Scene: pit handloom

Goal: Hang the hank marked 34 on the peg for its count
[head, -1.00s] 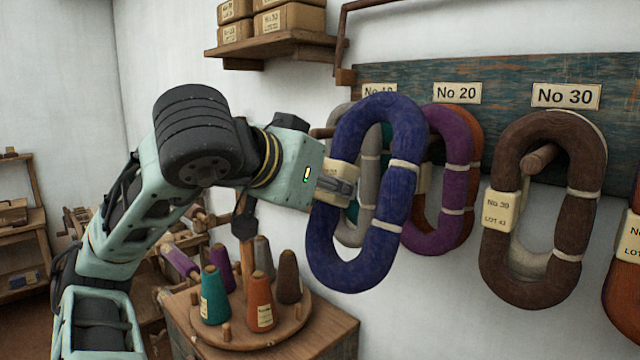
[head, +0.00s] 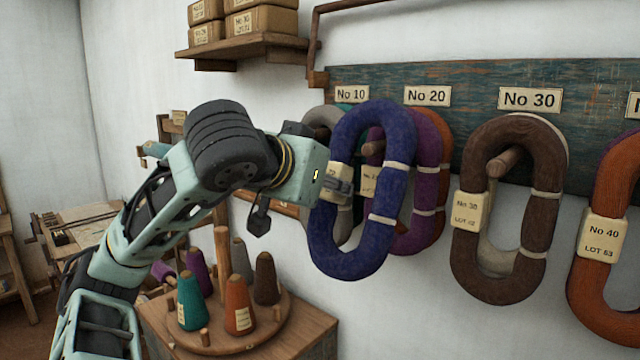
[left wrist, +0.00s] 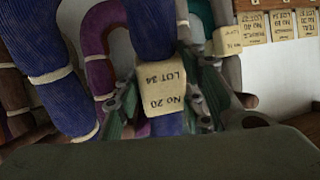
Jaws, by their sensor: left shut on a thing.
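The dark blue hank (head: 390,241) hangs upright in my left gripper (head: 338,185), which is shut on its left side at the tag. In the left wrist view the tag (left wrist: 168,102) reads No 20, LOT 34, upside down, between the fingers of my left gripper (left wrist: 165,112). The blue hank is in front of the rack, apart from the board. Behind it, a peg end (head: 374,148) shows through its loop, below the No 20 plate (head: 427,96). A purple hank (head: 424,200) and an orange-brown one (head: 441,130) hang there. My right gripper is out of view.
Brown hank (head: 463,250) hangs under the No 30 plate (head: 530,99), with its peg showing. An orange hank (head: 610,290) tagged No 40 is far right. Cones stand on a round stand (head: 215,340) below.

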